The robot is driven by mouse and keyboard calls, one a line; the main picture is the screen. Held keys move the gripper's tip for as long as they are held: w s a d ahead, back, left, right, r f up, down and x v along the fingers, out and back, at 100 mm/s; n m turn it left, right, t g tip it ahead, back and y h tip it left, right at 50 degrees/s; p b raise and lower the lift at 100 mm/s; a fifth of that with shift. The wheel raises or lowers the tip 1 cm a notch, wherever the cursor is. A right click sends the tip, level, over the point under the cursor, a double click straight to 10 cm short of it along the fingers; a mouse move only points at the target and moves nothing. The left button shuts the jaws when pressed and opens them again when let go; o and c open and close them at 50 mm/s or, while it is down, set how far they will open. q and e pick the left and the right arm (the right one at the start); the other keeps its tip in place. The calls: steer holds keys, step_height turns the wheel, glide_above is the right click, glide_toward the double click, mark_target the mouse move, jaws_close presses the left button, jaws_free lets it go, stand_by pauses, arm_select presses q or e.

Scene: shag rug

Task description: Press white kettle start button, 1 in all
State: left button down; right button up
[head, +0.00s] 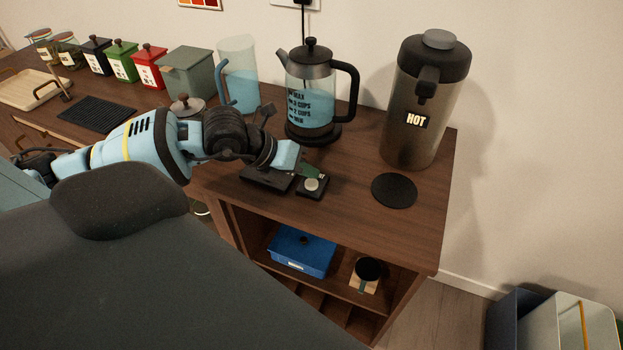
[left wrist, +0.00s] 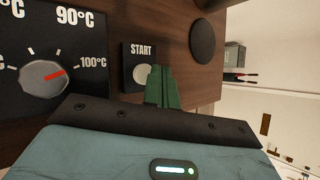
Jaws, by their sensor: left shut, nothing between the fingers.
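The start button (head: 312,185) is a round pale knob on a small black box at the front of the wooden counter. In the left wrist view the button (left wrist: 143,74) sits under the word START. My left gripper (head: 314,171) is shut and empty, its green fingertips just behind the button. In the left wrist view the gripper's fingertips (left wrist: 161,72) overlap the button's right edge; I cannot tell whether they touch it. The kettle (head: 310,98) is clear glass with black lid and handle, holding blue water, on a black base behind. My right gripper is out of view.
A dial panel (left wrist: 46,70) with temperature marks lies beside the button box. A tall HOT dispenser (head: 424,105) and a black round mat (head: 394,190) stand to the right. A blue-water pitcher (head: 239,75) and several canisters line the left back. The counter's front edge is close.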

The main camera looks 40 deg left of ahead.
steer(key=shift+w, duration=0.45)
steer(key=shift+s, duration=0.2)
arm_select(q)
steer(key=shift+f, duration=0.45)
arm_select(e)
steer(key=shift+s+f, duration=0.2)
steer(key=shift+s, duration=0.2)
arm_select(q)
steer(key=shift+f, duration=0.15)
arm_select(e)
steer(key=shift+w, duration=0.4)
